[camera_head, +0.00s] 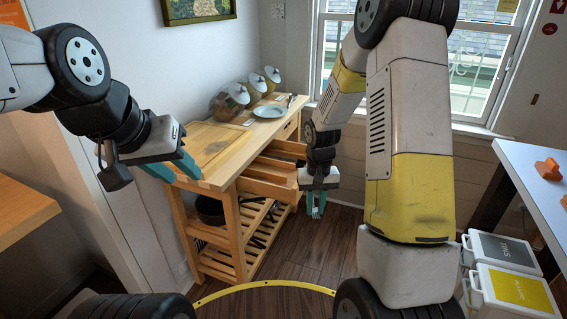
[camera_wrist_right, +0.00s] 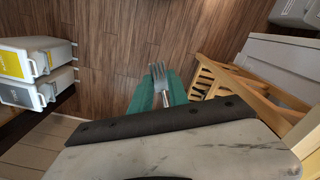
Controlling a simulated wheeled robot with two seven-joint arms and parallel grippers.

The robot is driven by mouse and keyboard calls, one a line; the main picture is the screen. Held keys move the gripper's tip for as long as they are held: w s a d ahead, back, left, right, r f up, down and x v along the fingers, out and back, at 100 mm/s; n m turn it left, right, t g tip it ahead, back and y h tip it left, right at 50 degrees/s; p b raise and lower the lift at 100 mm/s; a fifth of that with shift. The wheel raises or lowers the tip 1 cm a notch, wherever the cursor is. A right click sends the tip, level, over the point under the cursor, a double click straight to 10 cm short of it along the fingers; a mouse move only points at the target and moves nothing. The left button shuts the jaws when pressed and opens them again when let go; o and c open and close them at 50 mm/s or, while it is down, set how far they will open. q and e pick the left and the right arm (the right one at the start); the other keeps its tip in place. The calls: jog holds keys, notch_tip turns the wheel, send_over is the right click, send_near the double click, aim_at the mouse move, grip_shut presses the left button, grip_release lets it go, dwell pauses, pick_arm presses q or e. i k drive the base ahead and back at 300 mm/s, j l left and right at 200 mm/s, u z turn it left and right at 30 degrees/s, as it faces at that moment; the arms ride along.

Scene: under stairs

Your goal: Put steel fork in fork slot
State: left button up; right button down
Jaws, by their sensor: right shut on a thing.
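My right gripper (camera_head: 316,207) is shut on the steel fork (camera_wrist_right: 158,76). In the right wrist view the fork's tines and neck stick out between the teal fingers (camera_wrist_right: 159,98). In the head view the gripper hangs just right of the wooden cart's open drawers, fingers pointing down. A front open drawer (camera_head: 266,186) and a further open one (camera_head: 285,150) show at the cart's right side. I cannot make out a fork slot inside them. My left gripper (camera_head: 172,170) is empty and open at the cart top's left edge.
Slatted shelves below hold a dark pot (camera_head: 210,211). White bins (camera_head: 512,290) stand at the right beside a table (camera_head: 535,180). The floor right of the cart is clear.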

aim_at(274, 164)
jog(key=i+l+u, duration=0.1)
jog(key=l, duration=0.2)
jog(key=i+l+u, duration=0.1)
jog(key=l, duration=0.25)
jog(key=i+l+u, duration=0.25)
jog(key=l, duration=0.4)
